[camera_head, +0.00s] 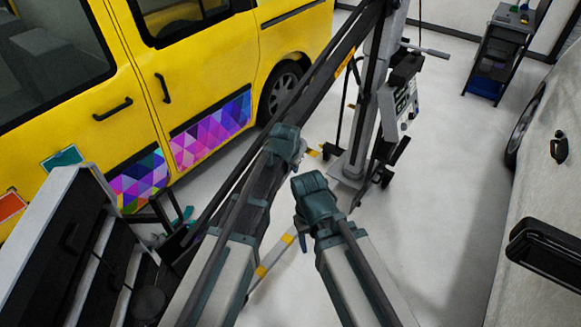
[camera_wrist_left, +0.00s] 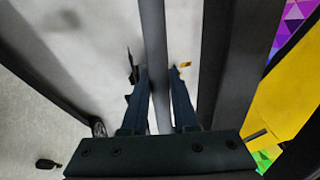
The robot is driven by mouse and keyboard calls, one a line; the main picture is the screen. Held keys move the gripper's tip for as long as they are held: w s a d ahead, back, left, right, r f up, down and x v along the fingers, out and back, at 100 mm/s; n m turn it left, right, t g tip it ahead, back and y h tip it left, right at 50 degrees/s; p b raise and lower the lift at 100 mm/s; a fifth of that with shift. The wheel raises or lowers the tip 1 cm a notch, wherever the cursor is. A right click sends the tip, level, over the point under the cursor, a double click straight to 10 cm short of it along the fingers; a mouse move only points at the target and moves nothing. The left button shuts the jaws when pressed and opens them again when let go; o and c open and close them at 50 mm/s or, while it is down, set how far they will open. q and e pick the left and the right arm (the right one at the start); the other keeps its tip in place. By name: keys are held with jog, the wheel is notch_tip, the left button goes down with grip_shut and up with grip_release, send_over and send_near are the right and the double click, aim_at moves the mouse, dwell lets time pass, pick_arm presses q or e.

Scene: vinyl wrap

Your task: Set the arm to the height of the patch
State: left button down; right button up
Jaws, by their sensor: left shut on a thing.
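A wheeled stand with an upright mast (camera_head: 368,85) and a control box (camera_head: 397,103) stands beyond my arms. Its long dark arm (camera_head: 318,80) slopes from upper right to lower left, in front of the van. In the left wrist view my left gripper (camera_wrist_left: 158,85) is shut on a grey bar (camera_wrist_left: 153,40), one finger on each side. A colourful triangle-pattern patch (camera_head: 211,132) is on the lower side of the yellow van (camera_head: 214,62); a similar piece (camera_head: 138,180) lies left of it, partly hidden.
A dark tool cabinet (camera_head: 62,245) stands close at lower left. A light-coloured car (camera_head: 548,180) is on the right, and a dark cart (camera_head: 497,55) is at the back right. The grey floor between the stand and the car is clear.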

pick_arm(q)
jog(key=b+x, duration=0.2)
jog(key=d+b+x, duration=0.1)
jog(key=b+x, duration=0.1)
jog(key=x, duration=0.1)
jog(key=shift+s+f, duration=0.15)
jog(key=shift+s, duration=0.15)
jog(key=c, duration=0.7)
grip_release()
jog(key=p+v, duration=0.6)
jog(key=v, duration=0.1)
jog(key=p+v, duration=0.6)
jog(key=v, duration=0.1)
jog(key=shift+s+a+f, duration=0.1)
jog(key=shift+s+a, duration=0.05)
jog(key=shift+a, duration=0.1)
